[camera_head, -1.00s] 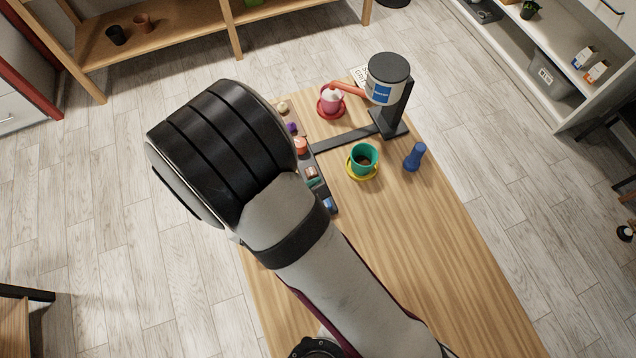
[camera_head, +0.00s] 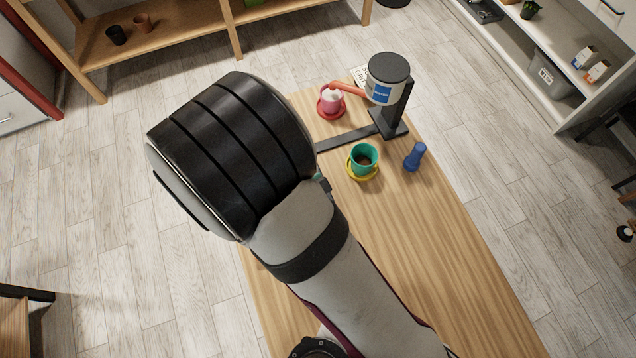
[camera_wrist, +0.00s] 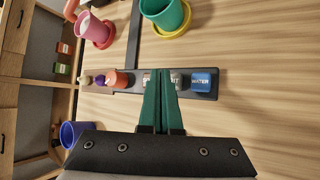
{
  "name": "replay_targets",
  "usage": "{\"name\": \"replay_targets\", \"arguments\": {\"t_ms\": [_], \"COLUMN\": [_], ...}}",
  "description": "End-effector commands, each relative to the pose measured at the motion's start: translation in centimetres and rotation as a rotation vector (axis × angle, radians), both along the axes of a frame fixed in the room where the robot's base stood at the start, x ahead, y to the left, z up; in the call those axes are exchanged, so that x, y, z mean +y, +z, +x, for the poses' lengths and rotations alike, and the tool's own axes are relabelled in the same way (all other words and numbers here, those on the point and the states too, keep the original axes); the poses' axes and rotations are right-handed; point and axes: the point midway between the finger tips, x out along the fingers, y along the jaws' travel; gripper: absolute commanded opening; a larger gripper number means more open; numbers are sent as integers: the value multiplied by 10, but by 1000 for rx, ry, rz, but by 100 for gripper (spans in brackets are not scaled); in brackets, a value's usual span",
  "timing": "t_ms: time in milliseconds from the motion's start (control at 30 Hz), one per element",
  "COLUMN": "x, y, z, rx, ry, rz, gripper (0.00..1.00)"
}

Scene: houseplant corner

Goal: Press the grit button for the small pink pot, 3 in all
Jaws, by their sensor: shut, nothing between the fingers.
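The small pink pot (camera_head: 331,96) stands on a red saucer (camera_head: 337,115) under the dispenser's orange spout; it also shows in the wrist view (camera_wrist: 88,24). My gripper (camera_wrist: 164,76) has green fingers, shut with nothing between them. Its tips are over the dark button panel (camera_wrist: 131,90), in front of a pale button (camera_wrist: 176,78) whose lettering is partly covered and seems to end in T. Whether the tips touch it I cannot tell. The blue WATER button (camera_wrist: 201,82) is to the right, an orange knob (camera_wrist: 117,79) to the left. In the head view my arm hides the gripper and panel.
A dispenser (camera_head: 387,82) stands at the table's far end. A green pot (camera_head: 364,157) on a yellow saucer (camera_head: 362,177) and a blue bottle (camera_head: 414,157) stand nearby. A blue cup (camera_wrist: 76,133) is left of my gripper.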

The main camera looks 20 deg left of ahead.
Motion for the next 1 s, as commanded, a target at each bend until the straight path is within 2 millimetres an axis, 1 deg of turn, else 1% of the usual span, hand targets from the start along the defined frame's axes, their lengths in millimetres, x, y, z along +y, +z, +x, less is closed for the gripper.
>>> {"name": "replay_targets", "arguments": {"t_ms": [400,500,1000], "x": [0,0,0], "y": [41,47,48], "z": [0,0,0], "rx": [-2,0,0], "ry": [-1,-1,-1], "rz": [3,1,1], "gripper": [0,0,0]}}
